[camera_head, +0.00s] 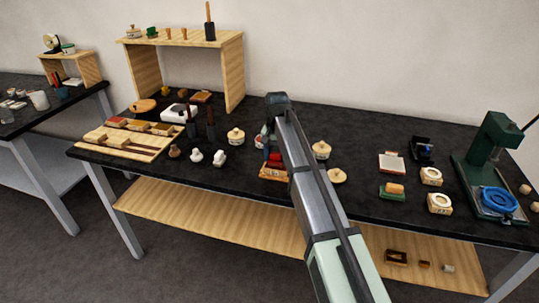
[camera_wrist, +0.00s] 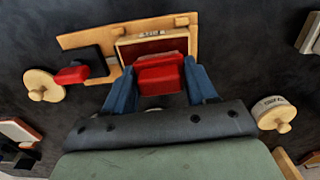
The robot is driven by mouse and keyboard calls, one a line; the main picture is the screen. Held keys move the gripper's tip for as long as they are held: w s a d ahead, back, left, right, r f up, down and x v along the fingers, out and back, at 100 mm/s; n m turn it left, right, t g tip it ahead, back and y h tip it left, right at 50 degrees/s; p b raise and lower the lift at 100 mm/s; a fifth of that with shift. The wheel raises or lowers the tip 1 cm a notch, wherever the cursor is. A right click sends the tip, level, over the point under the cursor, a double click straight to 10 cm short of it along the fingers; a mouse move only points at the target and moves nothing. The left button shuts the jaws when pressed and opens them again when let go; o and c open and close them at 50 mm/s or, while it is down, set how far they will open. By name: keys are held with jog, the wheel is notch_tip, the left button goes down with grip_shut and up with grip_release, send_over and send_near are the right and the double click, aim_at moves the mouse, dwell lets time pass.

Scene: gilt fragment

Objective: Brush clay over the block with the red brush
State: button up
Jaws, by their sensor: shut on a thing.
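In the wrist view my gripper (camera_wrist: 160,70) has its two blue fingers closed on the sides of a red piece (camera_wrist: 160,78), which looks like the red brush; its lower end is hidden. The piece is over or against the edge of a shallow wooden frame with a red inside (camera_wrist: 125,51), probably the block; I cannot tell whether they touch. A second red piece (camera_wrist: 72,75) lies to the left, beside a black block (camera_wrist: 97,61). In the head view my arm hides most of this spot, leaving red (camera_head: 275,157) and orange-brown wood (camera_head: 272,173) visible.
A wooden lid (camera_wrist: 42,85) lies left and a lidded jar (camera_wrist: 273,113) stands right in the wrist view. In the head view, a tool tray (camera_head: 95,151), a lidded jar (camera_head: 235,136) and a green press (camera_head: 490,150) share the black table (camera_head: 365,205).

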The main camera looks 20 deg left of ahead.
jog(key=shift+d, duration=2.7)
jog(key=shift+a, duration=4.75)
notch_tip(320, 180, up, 8)
